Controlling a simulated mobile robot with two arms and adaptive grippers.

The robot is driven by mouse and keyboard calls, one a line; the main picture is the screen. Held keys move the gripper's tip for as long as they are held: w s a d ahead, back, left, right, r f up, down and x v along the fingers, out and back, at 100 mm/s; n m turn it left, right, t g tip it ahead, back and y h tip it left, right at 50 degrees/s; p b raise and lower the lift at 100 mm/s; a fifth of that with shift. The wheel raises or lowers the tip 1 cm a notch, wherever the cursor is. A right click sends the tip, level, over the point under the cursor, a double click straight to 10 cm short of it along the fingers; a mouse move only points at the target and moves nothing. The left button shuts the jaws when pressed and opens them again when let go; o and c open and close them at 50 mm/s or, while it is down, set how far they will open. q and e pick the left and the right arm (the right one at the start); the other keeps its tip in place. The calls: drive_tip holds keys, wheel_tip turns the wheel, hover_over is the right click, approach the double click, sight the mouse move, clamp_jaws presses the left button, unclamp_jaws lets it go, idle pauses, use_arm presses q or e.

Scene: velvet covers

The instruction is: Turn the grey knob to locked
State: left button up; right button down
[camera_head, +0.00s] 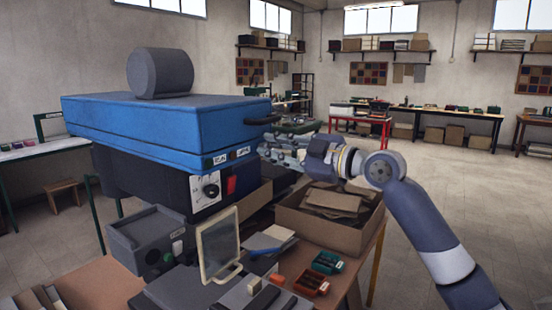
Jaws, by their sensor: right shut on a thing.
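The blue upper part (165,122) of a press-like machine has small white labels (220,159) on its lower edge. My right gripper (266,151) reaches in from the right and is at the right end of this labelled side. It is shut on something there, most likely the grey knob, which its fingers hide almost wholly. I cannot read the labels or tell which way the knob points. A dark handle (268,119) sticks out just above the gripper. A white dial (207,190) and a red switch (231,185) sit lower on the dark body. My left gripper is out of view.
A large grey cylinder (160,72) lies on top of the blue part. A cardboard box (318,230) stands below my right arm. A framed panel (218,246), a grey control box (148,240) and small trays (326,263) crowd the bench. The floor at right is clear.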

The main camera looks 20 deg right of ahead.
drive_tip(key=n+b, duration=0.1)
drive_tip(key=n, duration=0.2)
drive_tip(key=shift+n, duration=0.3)
drive_tip(key=shift+n+b, duration=0.5)
drive_tip(key=shift+n, duration=1)
drive_tip(key=c, duration=1.4)
unclamp_jaws()
drive_tip(key=v, duration=1.2)
drive_tip(key=shift+w+d+f, duration=0.1)
